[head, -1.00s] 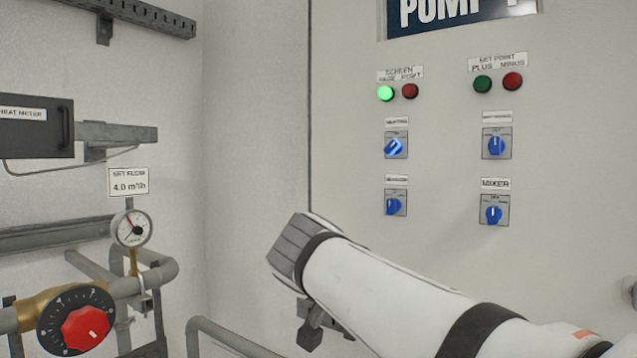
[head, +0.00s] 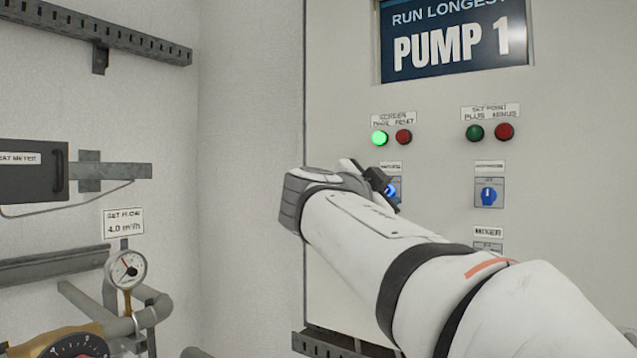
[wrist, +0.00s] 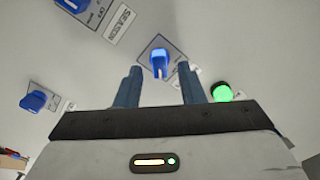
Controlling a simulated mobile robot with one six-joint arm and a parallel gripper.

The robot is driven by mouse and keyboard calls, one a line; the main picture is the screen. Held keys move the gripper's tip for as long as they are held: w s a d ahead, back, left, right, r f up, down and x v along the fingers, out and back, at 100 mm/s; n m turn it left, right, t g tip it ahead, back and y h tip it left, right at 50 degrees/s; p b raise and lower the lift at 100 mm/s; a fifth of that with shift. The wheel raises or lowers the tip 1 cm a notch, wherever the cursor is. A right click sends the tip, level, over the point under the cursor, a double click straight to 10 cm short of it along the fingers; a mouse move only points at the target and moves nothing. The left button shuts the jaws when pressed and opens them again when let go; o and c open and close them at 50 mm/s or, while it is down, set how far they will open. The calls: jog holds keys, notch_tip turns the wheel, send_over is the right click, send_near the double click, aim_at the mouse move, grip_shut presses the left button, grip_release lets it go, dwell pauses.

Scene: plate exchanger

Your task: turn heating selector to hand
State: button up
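The heating selector (head: 391,190) is a blue knob on a small grey plate, below the lit green button on the pale cabinet. My gripper (head: 380,178) is at it and partly covers it in the head view. In the wrist view, the heating selector (wrist: 158,62) shows between and just beyond the tips of my gripper (wrist: 158,72). The fingers are open, one on each side, with gaps to the knob. Whether the tips reach around the knob in depth, I cannot tell. The knob's position wording is too small to read.
Another blue selector (head: 488,195) sits to the right, with the mixer plate (head: 488,246) below it. The green button (wrist: 222,92) is close to my right finger in the wrist view. A gauge (head: 126,269) and pipes stand at left. A display (head: 455,40) is above.

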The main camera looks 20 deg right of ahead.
jog(key=shift+w+d, duration=0.45)
jog(key=shift+d, duration=0.1)
jog(key=shift+c, duration=0.4)
